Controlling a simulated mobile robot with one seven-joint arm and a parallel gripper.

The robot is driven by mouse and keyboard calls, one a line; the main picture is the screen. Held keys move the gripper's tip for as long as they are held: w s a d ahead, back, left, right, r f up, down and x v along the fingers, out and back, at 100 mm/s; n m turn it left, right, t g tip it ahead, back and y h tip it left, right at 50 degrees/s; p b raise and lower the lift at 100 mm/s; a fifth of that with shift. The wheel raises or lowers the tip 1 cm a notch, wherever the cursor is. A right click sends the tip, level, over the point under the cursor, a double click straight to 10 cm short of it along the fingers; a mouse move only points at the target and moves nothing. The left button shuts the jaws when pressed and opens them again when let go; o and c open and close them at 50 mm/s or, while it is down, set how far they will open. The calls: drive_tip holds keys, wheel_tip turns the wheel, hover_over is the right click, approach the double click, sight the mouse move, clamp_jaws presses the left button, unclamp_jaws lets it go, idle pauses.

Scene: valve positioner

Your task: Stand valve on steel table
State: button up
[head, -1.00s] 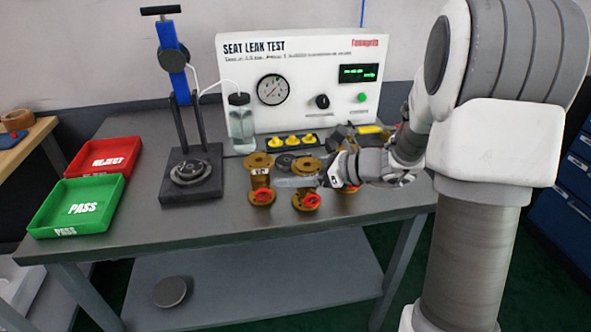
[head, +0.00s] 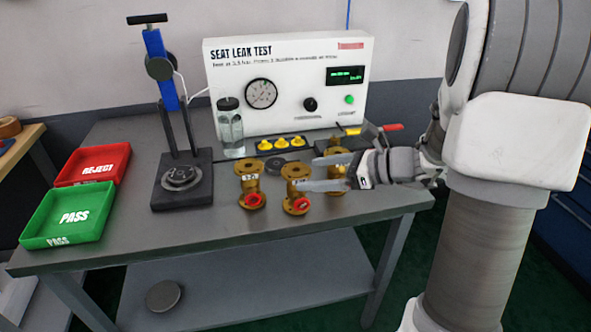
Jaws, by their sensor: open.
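Three brass valves stand upright on the steel table (head: 140,232). The left valve (head: 249,182) and the middle valve (head: 296,188) each show a red handwheel low on the front. The right valve (head: 338,158) is partly hidden behind my gripper. My gripper (head: 310,173) comes in from the right, open, with its fingers pointing left. The lower finger reaches in front of the middle valve's body, and the upper finger lies near its top flange. I cannot tell whether either finger touches it.
The test panel (head: 225,70), bottle (head: 230,135) and yellow caps (head: 281,143) stand behind the valves. A clamp stand (head: 182,185) is left of them. Green PASS (head: 70,215) and red REJECT (head: 93,163) trays sit at the left. The front table strip is clear.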

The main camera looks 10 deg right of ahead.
drive_tip(key=v, duration=0.3)
drive_tip(key=shift+s+d+r+p, duration=0.1)
drive_tip(key=shift+s+d+p, duration=0.15)
drive_tip(key=shift+p, duration=0.05)
